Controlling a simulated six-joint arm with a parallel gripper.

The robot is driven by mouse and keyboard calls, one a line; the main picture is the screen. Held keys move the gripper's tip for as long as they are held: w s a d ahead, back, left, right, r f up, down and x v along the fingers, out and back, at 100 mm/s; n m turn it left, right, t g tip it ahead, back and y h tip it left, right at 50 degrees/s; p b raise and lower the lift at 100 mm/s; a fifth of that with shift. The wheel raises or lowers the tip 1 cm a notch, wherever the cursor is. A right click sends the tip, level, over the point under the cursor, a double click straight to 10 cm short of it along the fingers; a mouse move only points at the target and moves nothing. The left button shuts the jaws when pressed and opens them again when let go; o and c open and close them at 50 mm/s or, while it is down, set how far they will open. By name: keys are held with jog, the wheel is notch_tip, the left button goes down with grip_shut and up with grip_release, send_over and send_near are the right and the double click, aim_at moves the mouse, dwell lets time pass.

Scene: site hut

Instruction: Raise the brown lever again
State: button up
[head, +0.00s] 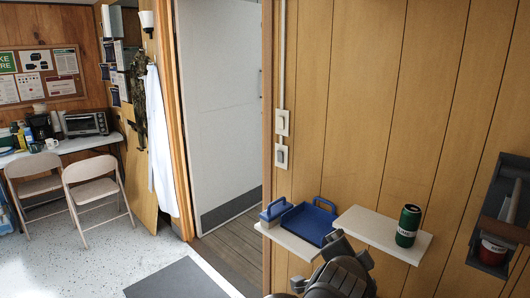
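Part of my dark arm shows at the bottom centre, in front of the shelves. Grey pieces at its end may belong to my gripper (341,246). Its fingertips are not clear, so I cannot tell whether it is open or shut, and I see nothing held.
A blue tray (308,226) and a small blue-handled item (273,210) rest on a pale left shelf (293,245). A green can (408,226) stands on the right shelf (372,229).

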jog(key=shift+w+d+r, duration=0.2)
jog(key=shift+d+r, duration=0.05)
jog(key=shift+d, duration=0.05)
jog(key=shift+c, duration=0.2)
